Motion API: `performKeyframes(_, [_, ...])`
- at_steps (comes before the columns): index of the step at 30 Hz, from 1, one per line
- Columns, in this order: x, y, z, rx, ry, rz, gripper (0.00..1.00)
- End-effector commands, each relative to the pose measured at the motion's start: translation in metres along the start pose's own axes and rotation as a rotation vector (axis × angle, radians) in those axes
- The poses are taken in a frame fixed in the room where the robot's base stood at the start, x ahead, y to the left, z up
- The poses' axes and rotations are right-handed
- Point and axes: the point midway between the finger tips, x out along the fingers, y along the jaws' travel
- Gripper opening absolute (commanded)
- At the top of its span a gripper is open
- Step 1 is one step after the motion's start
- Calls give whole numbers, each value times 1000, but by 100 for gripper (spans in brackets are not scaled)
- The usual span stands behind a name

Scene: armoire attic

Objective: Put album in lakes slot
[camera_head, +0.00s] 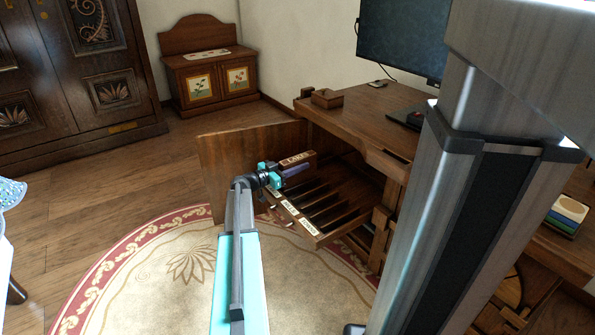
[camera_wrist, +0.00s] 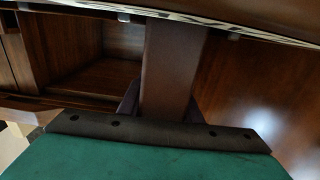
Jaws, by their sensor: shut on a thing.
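The album (camera_head: 311,155) looks like a brown block with a white LAKES label on it, at the far left end of the slotted drawer (camera_head: 345,214). My gripper (camera_head: 277,173) is at its near end, shut on it. A purple-blue piece (camera_head: 297,170) shows just below the label; I cannot tell whether it is part of the album. In the wrist view a brown upright block (camera_wrist: 175,65), likely the album, stands in the middle. My gripper hides the drawer's near left corner, and I cannot tell how deep the album sits in a slot.
The drawer front bears several white labels (camera_head: 289,208), with dividers behind. A wooden panel (camera_head: 232,165) stands open left of the drawer. The desk (camera_head: 350,115) with a monitor (camera_head: 402,38) is above and to the right. The round rug (camera_head: 190,270) in front is clear.

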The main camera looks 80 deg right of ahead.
Motion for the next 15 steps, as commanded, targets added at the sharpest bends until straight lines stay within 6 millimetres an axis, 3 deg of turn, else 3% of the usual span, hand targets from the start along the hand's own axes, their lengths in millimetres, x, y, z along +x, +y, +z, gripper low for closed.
performKeyframes(15, [0,0,8,0,2,0,0])
